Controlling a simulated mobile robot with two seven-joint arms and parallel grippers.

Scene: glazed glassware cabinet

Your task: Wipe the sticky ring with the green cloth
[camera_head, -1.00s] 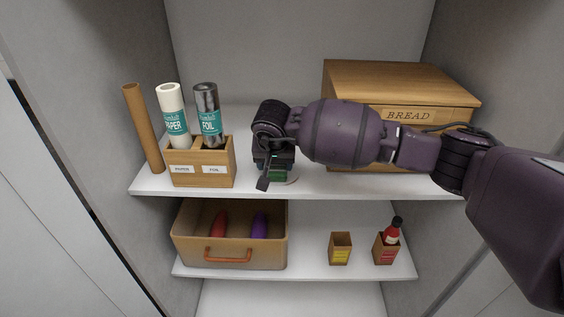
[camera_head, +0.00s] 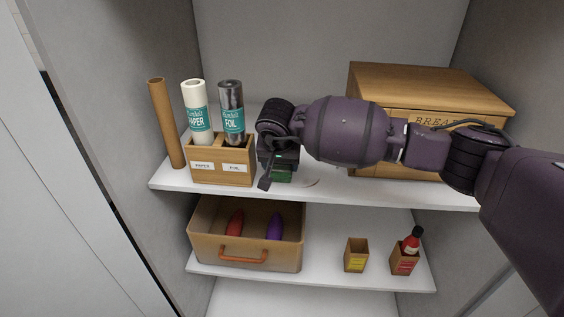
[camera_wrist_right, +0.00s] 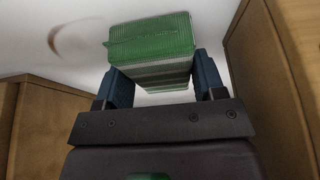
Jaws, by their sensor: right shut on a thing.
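The green cloth (camera_wrist_right: 150,38) is a folded, ribbed pad with pale stripes, held between the two blue fingers of my right gripper (camera_wrist_right: 165,85). In the head view the right gripper (camera_head: 277,172) points down at the upper shelf, just right of the paper and foil holder, with the cloth (camera_head: 283,176) showing beneath it. The sticky ring (camera_wrist_right: 67,36) is a faint brown, partly smeared arc on the white shelf, beside the cloth and apart from it in the wrist view. In the head view a thin arc of it (camera_head: 314,184) shows right of the gripper. My left gripper is out of view.
The wooden holder (camera_head: 222,177) with paper and foil rolls stands close left of the gripper, a brown tube (camera_head: 167,123) beyond it. The bread box (camera_head: 430,85) stands behind my right arm. The lower shelf holds a bin (camera_head: 245,254) and two small boxes (camera_head: 356,256) (camera_head: 403,262).

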